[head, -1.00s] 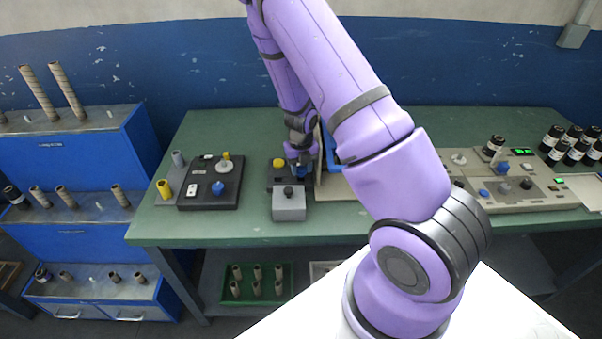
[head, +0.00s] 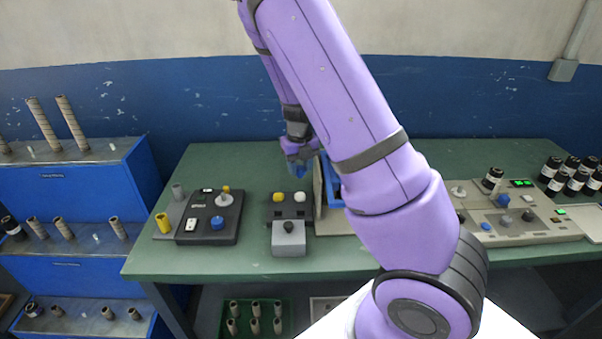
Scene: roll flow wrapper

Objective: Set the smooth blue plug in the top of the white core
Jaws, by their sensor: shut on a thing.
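My gripper (head: 299,158) is at the end of my arm, above the back middle of the green table. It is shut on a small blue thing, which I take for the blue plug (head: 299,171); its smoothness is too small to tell. It hangs clear above and behind a dark block (head: 272,212) that bears a yellow knob (head: 278,196) and a white knob (head: 299,196). I cannot pick out the white core for sure.
A tan upright panel (head: 318,186) and a blue bin (head: 334,184) stand right of my gripper. A grey box (head: 288,240) with a black knob is in front.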

